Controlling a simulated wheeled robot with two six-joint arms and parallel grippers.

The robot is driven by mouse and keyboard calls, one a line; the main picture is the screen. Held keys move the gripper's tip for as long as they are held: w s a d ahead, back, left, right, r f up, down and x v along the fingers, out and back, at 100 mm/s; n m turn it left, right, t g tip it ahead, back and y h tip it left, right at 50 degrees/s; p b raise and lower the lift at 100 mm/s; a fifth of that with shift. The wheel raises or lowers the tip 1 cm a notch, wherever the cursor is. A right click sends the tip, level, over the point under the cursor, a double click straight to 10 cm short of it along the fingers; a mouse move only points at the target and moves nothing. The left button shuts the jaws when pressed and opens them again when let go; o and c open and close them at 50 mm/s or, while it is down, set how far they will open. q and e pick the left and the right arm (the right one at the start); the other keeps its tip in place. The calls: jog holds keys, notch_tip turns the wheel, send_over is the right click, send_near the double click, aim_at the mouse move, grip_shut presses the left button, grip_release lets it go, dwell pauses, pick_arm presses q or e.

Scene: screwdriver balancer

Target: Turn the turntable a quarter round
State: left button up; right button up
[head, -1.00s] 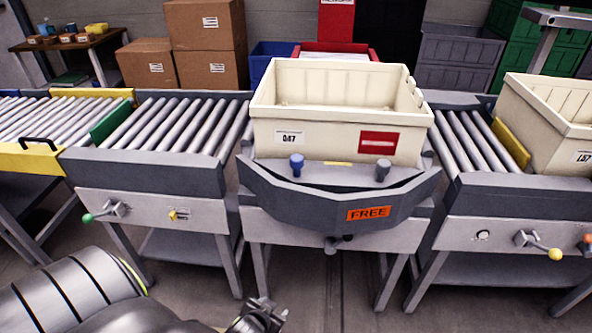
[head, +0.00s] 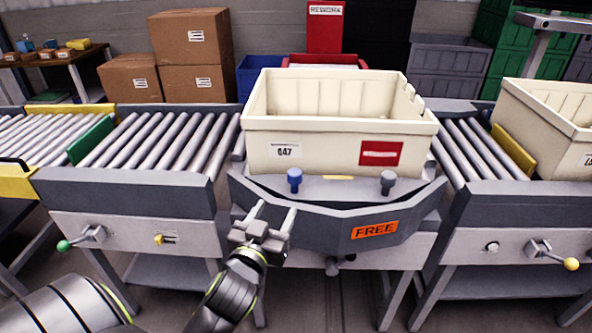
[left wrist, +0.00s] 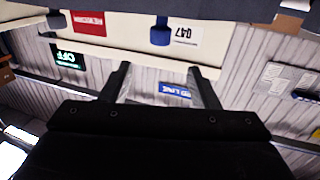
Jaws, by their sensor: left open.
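The turntable (head: 320,222) is a dark grey piece with an angled front and an orange "FREE" label (head: 375,230). A cream tote (head: 318,148) marked 047 sits on it. A blue knob (head: 295,178) and a grey knob (head: 388,181) stand on its front edge. My left gripper (head: 275,209) is open and empty, just below and left of the blue knob, fingers pointing up toward it. In the left wrist view, the blue knob (left wrist: 160,34) shows beyond the gap between the open fingers (left wrist: 160,68), apart from them. My right gripper is not in view.
Roller conveyors stand on the left (head: 160,140) and right (head: 470,145) of the turntable. A second cream tote (head: 550,125) sits at the right behind a yellow stop (head: 513,150). Levers with green (head: 64,246) and yellow (head: 571,264) ends stick out from the conveyor fronts.

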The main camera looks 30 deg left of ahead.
aim_at(297, 170)
pick_arm(q)
jog(key=x, duration=1.6)
jog(key=shift+w+a+f+p, duration=0.1)
jog(key=shift+p, duration=0.2)
grip_shut()
